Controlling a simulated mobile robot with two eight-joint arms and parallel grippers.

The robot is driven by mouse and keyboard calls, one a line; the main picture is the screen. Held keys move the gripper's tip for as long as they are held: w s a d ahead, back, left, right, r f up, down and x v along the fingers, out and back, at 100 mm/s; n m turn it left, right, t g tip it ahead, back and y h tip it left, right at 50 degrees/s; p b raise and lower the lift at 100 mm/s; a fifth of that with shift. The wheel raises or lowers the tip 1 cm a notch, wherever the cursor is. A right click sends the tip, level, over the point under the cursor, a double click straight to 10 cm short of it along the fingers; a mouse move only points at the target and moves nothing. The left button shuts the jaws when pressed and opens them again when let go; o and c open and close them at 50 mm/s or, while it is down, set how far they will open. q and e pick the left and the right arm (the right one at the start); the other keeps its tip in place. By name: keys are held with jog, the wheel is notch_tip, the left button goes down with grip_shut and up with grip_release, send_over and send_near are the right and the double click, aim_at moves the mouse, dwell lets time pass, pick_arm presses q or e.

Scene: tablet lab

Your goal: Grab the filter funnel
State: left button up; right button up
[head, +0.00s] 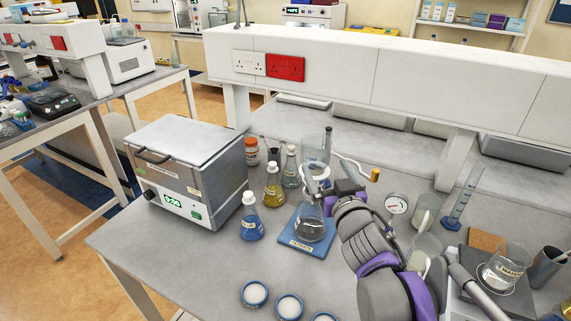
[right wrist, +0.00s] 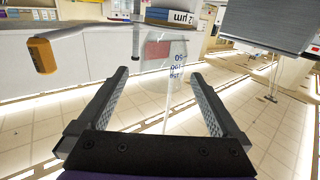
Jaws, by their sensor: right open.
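The filter funnel (head: 316,152) is a clear glass cylinder standing upright over a conical flask (head: 311,228) on a blue mat (head: 290,240) labelled FILTRATE. In the right wrist view the funnel (right wrist: 166,72) appears as a clear vessel with graduation marks, ahead of and between the fingertips. My right gripper (head: 328,190) is at the funnel's lower part, just right of it, and partly hides the flask's neck. In the wrist view its two jaws (right wrist: 165,85) are spread apart with nothing clamped between them. My left gripper is not in view.
A grey heated bath (head: 190,170) stands left. Blue (head: 250,222) and yellow (head: 273,190) flasks stand between it and the mat. An orange-tipped part (head: 375,174) sticks out beside my gripper. Beakers and a gauge (head: 397,203) stand right; small dishes (head: 288,306) lie in front.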

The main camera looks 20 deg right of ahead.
aim_at(312, 145)
jog(key=x, duration=0.5)
jog(key=shift+w+a+r+p, duration=0.15)
jog(key=shift+a+r+p, duration=0.2)
jog(key=shift+p, duration=0.05)
jog(key=shift+w+d, duration=0.15)
jog(key=shift+w, duration=0.5)
jog(key=p+x, duration=0.1)
jog(key=x, duration=0.3)
jog(key=shift+w+d+f, duration=0.1)
jog(key=shift+w+f, duration=0.1)
jog(key=shift+w, duration=0.15)
jog(key=shift+s, duration=0.1)
jog(key=shift+c, duration=0.3)
jog(key=c, duration=1)
